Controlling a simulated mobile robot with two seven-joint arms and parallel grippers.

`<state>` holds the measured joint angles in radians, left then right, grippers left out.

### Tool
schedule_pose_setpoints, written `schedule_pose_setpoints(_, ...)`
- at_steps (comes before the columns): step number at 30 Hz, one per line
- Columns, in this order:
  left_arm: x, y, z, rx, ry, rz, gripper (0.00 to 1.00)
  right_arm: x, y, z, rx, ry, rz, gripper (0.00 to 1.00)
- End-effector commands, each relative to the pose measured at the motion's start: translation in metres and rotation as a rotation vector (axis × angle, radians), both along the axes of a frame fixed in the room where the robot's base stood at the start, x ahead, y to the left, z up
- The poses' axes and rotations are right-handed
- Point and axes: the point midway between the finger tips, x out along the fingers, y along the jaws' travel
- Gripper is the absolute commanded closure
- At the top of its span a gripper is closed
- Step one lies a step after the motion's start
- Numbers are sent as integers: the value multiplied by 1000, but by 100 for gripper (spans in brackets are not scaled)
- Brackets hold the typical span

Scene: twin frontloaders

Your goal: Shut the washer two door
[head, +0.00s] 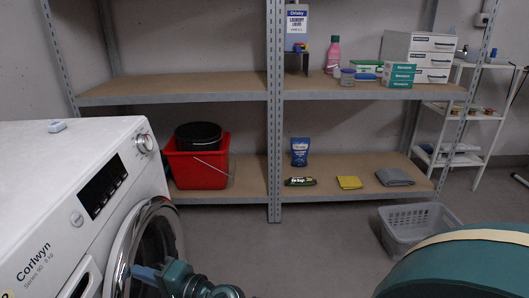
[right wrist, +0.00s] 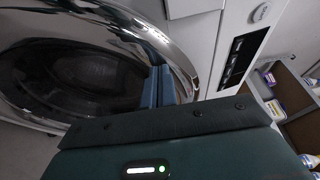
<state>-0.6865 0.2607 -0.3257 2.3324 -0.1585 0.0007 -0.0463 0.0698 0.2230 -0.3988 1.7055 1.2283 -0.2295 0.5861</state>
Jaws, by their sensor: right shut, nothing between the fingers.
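The ring stands out from the front panel; I cannot tell whether the door is latched. My right gripper (head: 138,271) is shut and empty, its blue fingertips (right wrist: 159,72) at the chrome ring, in front of the door; contact is unclear. My left gripper is out of view.
A metal shelf rack (head: 180,87) stands behind, with a red bucket (head: 195,168) low down beside the washer. A grey basket (head: 410,225) sits on the floor to the right. The floor between washer and basket is clear.

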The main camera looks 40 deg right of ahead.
Motion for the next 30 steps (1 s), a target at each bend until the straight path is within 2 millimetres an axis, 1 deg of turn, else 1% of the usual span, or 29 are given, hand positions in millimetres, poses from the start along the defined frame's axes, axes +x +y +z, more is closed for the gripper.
schedule_pose_setpoints(1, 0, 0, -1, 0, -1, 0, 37, 3, 15, 7, 4, -16, 22, 100)
schedule_pose_setpoints(17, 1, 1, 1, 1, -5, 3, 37, 1, 13, 6, -1, -18, 21, 100)
schedule_pose_setpoints(20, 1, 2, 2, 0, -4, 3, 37, -8, 7, 5, -2, -16, 19, 100)
schedule_pose_setpoints(23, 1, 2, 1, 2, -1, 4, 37, -23, -5, 5, 0, -15, 18, 100)
schedule_pose_setpoints(29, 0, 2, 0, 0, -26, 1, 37, -62, -38, 2, 1, -12, 9, 100)
schedule_pose_setpoints(30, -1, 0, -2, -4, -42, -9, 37, -69, -44, 1, 0, -12, 7, 100)
